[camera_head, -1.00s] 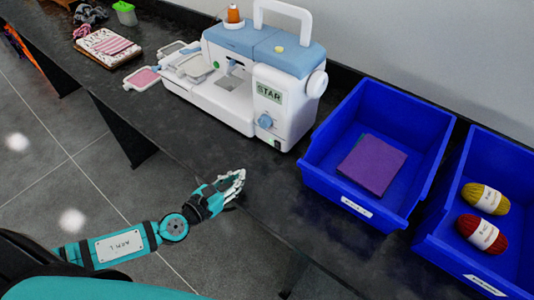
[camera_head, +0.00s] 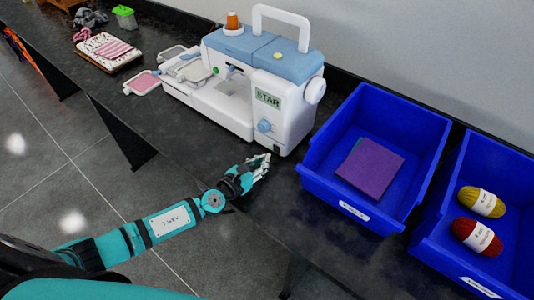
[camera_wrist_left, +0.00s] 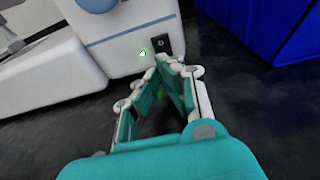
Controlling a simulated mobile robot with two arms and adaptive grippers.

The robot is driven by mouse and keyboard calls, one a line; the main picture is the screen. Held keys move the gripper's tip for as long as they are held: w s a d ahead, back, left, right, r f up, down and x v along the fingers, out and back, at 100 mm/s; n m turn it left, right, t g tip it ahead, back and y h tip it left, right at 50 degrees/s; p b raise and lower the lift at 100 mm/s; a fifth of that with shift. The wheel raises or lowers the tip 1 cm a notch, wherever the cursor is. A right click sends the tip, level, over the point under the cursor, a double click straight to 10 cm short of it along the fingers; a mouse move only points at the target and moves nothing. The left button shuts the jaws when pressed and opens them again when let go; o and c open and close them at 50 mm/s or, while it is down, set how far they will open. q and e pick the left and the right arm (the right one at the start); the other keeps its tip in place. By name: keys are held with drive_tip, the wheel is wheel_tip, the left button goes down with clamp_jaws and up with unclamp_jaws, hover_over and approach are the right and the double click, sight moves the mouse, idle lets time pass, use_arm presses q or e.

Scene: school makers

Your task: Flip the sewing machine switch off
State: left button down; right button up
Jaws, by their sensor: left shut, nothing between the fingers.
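The white and blue sewing machine (camera_head: 265,80) stands upright on the dark counter. In the left wrist view, its black switch (camera_wrist_left: 163,45) is low on the machine's white end face, beside a lit green light (camera_wrist_left: 143,54). In the head view the switch area (camera_head: 276,149) is small, close to my fingertips. My left gripper (camera_head: 266,160) is shut and empty, its fingertips just in front of the machine's lower right corner. In the left wrist view the fingertips (camera_wrist_left: 166,62) are just below the switch; I cannot tell whether they touch it. My right gripper is not in view.
A blue bin (camera_head: 325,185) with purple sheets (camera_head: 370,168) stands close to the machine's right. Another blue bin (camera_head: 433,247) holds yellow and red yarn. Embroidery hoops (camera_head: 143,82) lie left of the machine. The counter in front of the machine is clear.

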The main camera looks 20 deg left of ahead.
sight(276, 150)
use_arm(q)
drive_tip(key=shift+w+d+r, duration=0.1)
drive_tip(key=shift+w+d, duration=0.1)
drive_tip(key=shift+w, duration=0.4)
drive_tip(key=shift+w+d+r, duration=0.1)
drive_tip(key=shift+w+d, duration=0.1)
drive_tip(key=shift+w, duration=0.4)
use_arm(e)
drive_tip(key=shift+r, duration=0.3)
